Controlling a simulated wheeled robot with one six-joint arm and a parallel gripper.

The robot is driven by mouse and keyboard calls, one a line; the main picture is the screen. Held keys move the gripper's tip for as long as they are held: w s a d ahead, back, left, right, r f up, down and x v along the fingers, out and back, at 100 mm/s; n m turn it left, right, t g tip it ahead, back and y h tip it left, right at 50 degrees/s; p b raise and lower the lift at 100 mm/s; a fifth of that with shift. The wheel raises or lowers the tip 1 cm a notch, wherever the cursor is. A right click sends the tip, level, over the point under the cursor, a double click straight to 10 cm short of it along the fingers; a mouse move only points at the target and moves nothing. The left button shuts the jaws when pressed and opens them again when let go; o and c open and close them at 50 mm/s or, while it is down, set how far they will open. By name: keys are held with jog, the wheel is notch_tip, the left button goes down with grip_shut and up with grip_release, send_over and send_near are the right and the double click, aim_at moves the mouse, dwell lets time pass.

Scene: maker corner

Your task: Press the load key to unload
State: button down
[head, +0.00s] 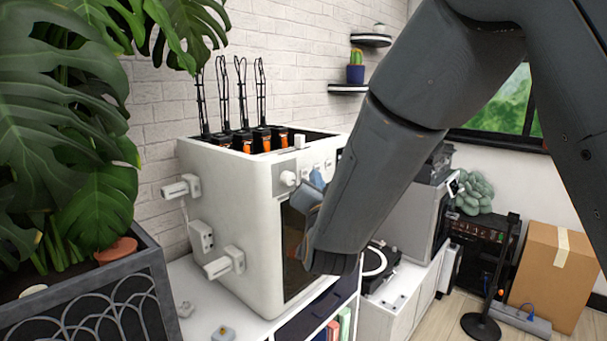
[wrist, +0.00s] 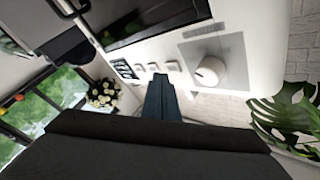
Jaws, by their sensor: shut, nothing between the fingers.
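The white machine (head: 235,210) stands on a white cabinet, its control panel along the top of its front. The panel carries a round knob (wrist: 210,72) and a row of small white keys (wrist: 172,66); I cannot read which one is the load key. My gripper (wrist: 158,80) is shut and empty, its fingertips pointing at the row of keys in the wrist view. In the head view my gripper (head: 317,180) is in front of the panel, right of the knob (head: 288,178), and my arm hides part of the front. I cannot tell whether the tips touch a key.
A large leafy plant (head: 70,130) in a dark planter stands at the left. Several orange-and-black spools (head: 245,140) sit in the machine's open top. A turntable (head: 378,262) is at the right, with a cardboard box (head: 555,270) and a black stand (head: 490,320) on the floor.

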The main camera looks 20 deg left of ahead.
jog(key=shift+a, duration=0.2)
jog(key=shift+w+a, duration=0.1)
jog(key=shift+a, duration=0.1)
jog(key=shift+w+a+b, duration=0.15)
jog(key=shift+a+b, duration=0.2)
dwell(0.8)
jog(key=shift+d, duration=0.1)
jog(key=shift+s+d, duration=0.35)
jog(key=shift+d, duration=0.3)
jog(key=d, duration=0.1)
jog(key=s+d, duration=0.1)
jog(key=d, duration=0.1)
jog(key=s+d+b, duration=0.1)
jog(key=shift+d, duration=0.3)
dwell(0.3)
dwell(0.6)
